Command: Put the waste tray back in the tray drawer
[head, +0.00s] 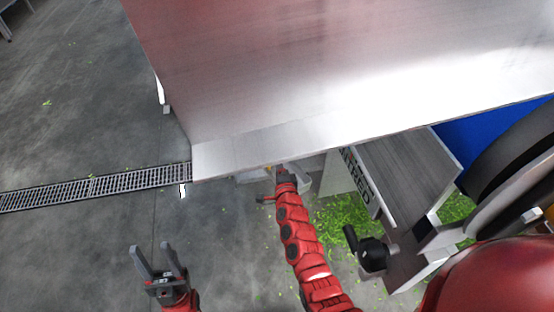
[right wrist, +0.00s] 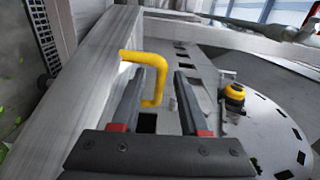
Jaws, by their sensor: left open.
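A yellow bent handle (right wrist: 158,75) stands in front of my right gripper (right wrist: 164,80) in the right wrist view, its lower end between the fingers. That gripper is open, its black fingers wide apart. I cannot tell whether the handle belongs to the waste tray or the tray drawer. A pale grey box wall (right wrist: 85,85) runs along the left there. In the head view my right arm reaches to the metal top's edge, and its gripper is hidden. My left gripper (head: 160,262) is open and empty above the floor. I cannot clearly identify the waste tray.
A large metal top (head: 330,70) overhangs the work area. A grey lettered unit (head: 405,165) stands at right, with green scraps (head: 345,215) on the floor beside it. A floor drain grate (head: 95,188) crosses the left. A yellow-and-black object (right wrist: 234,95) sits at right. Floor at left is mostly clear.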

